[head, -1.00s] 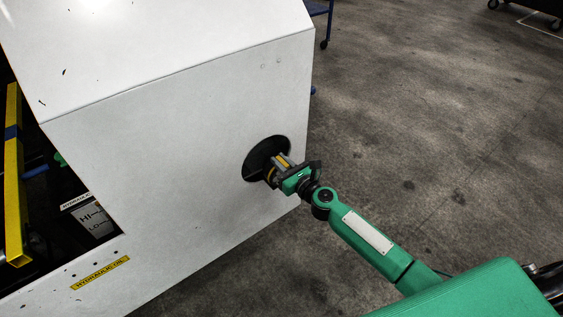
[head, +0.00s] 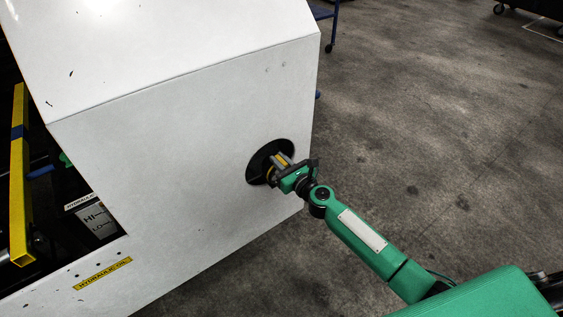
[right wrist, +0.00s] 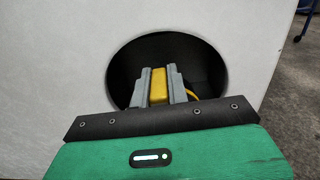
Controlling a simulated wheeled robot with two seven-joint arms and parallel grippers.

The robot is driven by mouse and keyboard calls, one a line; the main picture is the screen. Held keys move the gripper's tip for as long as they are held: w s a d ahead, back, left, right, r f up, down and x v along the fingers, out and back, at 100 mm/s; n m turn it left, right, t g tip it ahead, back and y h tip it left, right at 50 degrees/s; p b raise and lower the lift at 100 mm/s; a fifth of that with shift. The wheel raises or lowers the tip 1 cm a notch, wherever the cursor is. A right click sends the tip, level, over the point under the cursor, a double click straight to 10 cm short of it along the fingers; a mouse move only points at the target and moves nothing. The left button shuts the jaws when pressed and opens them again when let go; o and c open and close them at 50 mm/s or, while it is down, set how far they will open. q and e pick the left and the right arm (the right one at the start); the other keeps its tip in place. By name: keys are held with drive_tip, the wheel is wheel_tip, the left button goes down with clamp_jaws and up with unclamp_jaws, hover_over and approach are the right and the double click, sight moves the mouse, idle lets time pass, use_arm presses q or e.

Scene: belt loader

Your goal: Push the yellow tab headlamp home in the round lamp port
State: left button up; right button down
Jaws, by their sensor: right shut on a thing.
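The round lamp port (head: 257,167) is a dark hole in the white end panel of the loader. In the right wrist view the port (right wrist: 125,68) fills the middle, with its inside in deep shadow. My right gripper (head: 280,163) is at the port's right side, its fingers reaching into the opening. In the right wrist view its two grey fingers (right wrist: 158,87) are shut on the yellow tab (right wrist: 158,84) of the headlamp. A yellow curved part (right wrist: 193,94) shows beside the right finger. The lamp body is mostly hidden behind the fingers, and I cannot tell how deep it sits. My left gripper is out of view.
The white loader body (head: 180,130) takes up the left and middle. A yellow rail (head: 19,170) and a hydraulic oil label (head: 102,273) are at its left. Open concrete floor (head: 440,130) lies to the right, with a blue cart (head: 331,30) at the back.

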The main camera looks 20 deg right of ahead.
sight(287, 167)
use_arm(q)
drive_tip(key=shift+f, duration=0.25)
use_arm(e)
drive_tip(key=shift+x, duration=2.3)
use_arm(q)
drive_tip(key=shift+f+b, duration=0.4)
drive_tip(key=shift+b, duration=0.25)
use_arm(e)
drive_tip(key=shift+x, duration=1.9)
drive_tip(key=c, duration=1.3)
unclamp_jaws()
drive_tip(key=shift+f, duration=0.1)
drive_tip(key=p+v, duration=0.2)
drive_tip(key=v, duration=1)
drive_tip(key=shift+s+d, duration=0.2)
drive_tip(key=shift+s, duration=0.15)
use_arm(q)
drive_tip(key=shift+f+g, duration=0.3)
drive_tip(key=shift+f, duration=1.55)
use_arm(e)
drive_tip(key=shift+s+d, duration=0.15)
drive_tip(key=shift+s, duration=0.35)
